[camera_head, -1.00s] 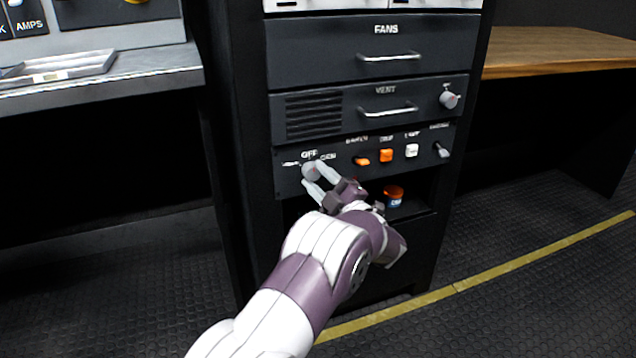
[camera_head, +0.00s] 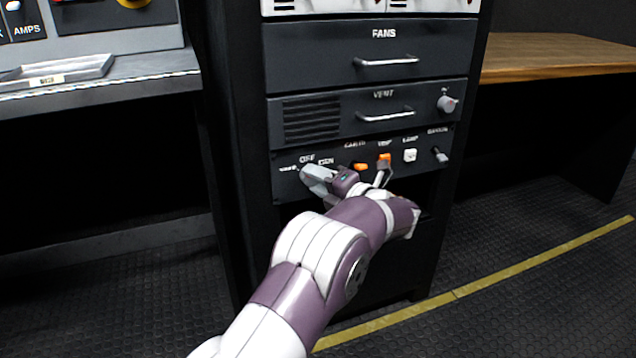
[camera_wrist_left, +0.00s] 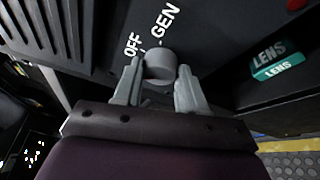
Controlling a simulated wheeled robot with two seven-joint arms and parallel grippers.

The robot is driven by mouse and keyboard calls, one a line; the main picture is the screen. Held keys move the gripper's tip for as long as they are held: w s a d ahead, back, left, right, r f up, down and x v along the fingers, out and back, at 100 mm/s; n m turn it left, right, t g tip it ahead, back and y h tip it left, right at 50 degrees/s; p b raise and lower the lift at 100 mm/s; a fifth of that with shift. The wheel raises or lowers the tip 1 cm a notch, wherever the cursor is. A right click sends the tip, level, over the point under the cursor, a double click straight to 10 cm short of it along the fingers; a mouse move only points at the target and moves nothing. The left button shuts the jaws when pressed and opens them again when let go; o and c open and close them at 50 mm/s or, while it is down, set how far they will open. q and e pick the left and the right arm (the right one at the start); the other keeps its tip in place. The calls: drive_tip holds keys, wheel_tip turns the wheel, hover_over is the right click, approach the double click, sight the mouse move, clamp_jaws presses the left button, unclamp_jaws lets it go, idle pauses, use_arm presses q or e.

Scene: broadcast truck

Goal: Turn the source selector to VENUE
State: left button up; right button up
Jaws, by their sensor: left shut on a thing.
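The source selector is a round grey knob (camera_wrist_left: 159,62) on the lower panel of the rack. In the left wrist view it sits between my fingertips, with OFF and GEN printed beyond it. In the head view a small label (camera_head: 288,168) left of the knob is too small to read. My left gripper (camera_head: 314,174) reaches the panel from below and is shut on the knob; it also shows in the left wrist view (camera_wrist_left: 157,82). In the head view the fingers cover most of the knob. Which mark the knob points at is unclear. My right gripper is not in view.
Right of the knob are an orange switch (camera_head: 360,166), an orange button (camera_head: 384,158), a white button (camera_head: 410,155) and a toggle (camera_head: 440,155). The vent drawer (camera_head: 330,113) is above. A LENS container (camera_wrist_left: 276,68) stands in the recess to the right.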

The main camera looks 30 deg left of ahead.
use_arm(q)
drive_tip(key=shift+n+h, duration=0.4)
drive_tip(key=shift+n, duration=0.3)
drive_tip(key=o, duration=1)
drive_tip(key=shift+o, duration=0.2)
drive_tip(key=shift+r, duration=0.1)
drive_tip(key=p+v, duration=0.6)
drive_tip(key=v, duration=0.6)
drive_tip(key=shift+s+d, duration=0.15)
drive_tip(key=shift+d, duration=0.15)
